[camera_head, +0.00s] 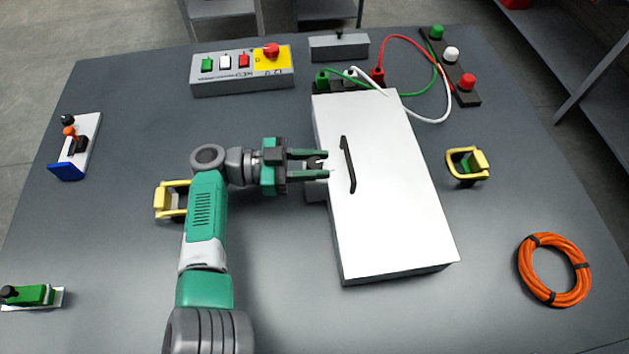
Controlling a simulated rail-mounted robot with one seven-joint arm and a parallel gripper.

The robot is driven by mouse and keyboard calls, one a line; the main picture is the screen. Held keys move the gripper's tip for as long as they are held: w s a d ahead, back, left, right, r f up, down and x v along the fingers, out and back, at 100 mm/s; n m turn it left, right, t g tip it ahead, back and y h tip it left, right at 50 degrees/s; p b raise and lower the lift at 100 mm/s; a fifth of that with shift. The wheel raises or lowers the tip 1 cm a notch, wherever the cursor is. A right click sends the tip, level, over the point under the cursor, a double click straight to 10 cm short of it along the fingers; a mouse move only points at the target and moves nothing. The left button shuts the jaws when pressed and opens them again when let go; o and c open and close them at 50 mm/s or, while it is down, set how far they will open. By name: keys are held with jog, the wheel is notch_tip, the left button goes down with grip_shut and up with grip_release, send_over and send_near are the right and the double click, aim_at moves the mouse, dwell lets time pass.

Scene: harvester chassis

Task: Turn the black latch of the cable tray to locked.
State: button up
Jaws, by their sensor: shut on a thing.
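The cable tray appears as a long box with a white lid (390,220) in the middle of the table, its lid down. A black bar handle (348,165) stands on the lid. My gripper (322,164) reaches in from the left at the tray's left edge, its two green fingers either side of a small dark piece, which I take to be the black latch (315,163). The gripper is shut on it. The fingers partly hide the latch, and its turn angle cannot be read.
Yellow-framed brackets stand left (172,201) and right (467,165) of the tray. A button box (242,72) and cabled connectors (376,77) are behind. An orange cable coil (554,270) lies front right. The table's front middle is clear right of my arm.

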jog(key=g+b, duration=0.1)
jog(key=b, duration=0.1)
jog(key=m+g+b, duration=0.1)
jog(key=b, duration=0.1)
jog(key=shift+f, duration=0.4)
jog(key=shift+r+m+g+b, duration=0.25)
jog(key=shift+m+g+b, duration=0.3)
jog(key=shift+b, duration=0.4)
jog(key=shift+r, duration=0.15)
jog(key=o, duration=1)
jog(key=shift+c, duration=0.2)
